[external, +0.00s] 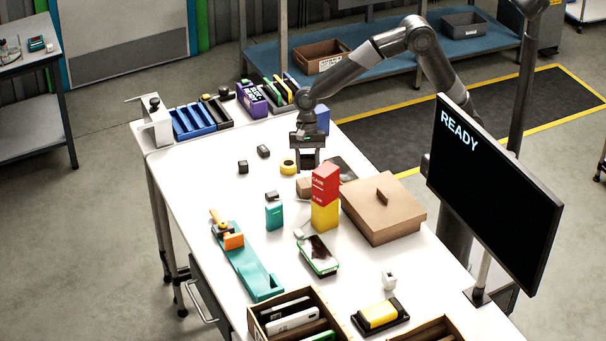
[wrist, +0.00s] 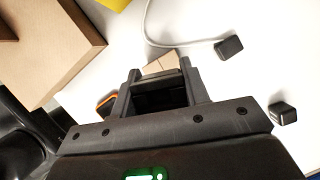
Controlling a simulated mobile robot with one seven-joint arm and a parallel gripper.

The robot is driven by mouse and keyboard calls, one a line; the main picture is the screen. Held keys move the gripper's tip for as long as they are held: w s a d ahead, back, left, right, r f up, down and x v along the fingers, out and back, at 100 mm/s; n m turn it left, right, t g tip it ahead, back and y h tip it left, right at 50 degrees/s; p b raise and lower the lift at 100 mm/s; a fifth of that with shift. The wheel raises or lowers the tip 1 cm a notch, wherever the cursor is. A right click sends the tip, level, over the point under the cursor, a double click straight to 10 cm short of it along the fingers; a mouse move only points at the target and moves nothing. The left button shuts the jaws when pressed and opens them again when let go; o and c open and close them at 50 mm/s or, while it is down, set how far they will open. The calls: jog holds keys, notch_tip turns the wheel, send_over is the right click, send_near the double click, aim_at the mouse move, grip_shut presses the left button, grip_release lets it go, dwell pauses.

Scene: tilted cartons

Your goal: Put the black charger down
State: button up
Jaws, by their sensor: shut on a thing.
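My gripper (external: 308,164) is over the far part of the white table, pointing down. In the wrist view its two fingers (wrist: 159,92) are closed on a dark block, which I take to be the black charger (wrist: 160,98). Most of the block is hidden by the fingers and palm, and I cannot tell whether it touches the table. A small tan carton (wrist: 160,64) lies just beyond the fingertips; it also shows in the external view (external: 303,187).
Two black blocks (external: 243,167) (external: 263,151) and a yellow roll (external: 288,167) lie left of my gripper. A red box (external: 325,184) on a yellow box (external: 325,215) and a large brown carton (external: 383,212) stand nearer the camera. The table's left part (external: 205,180) is clear.

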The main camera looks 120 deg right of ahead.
aim_at(307, 183)
jog(key=shift+f, duration=2)
jog(key=shift+f, duration=0.15)
jog(key=o, duration=1)
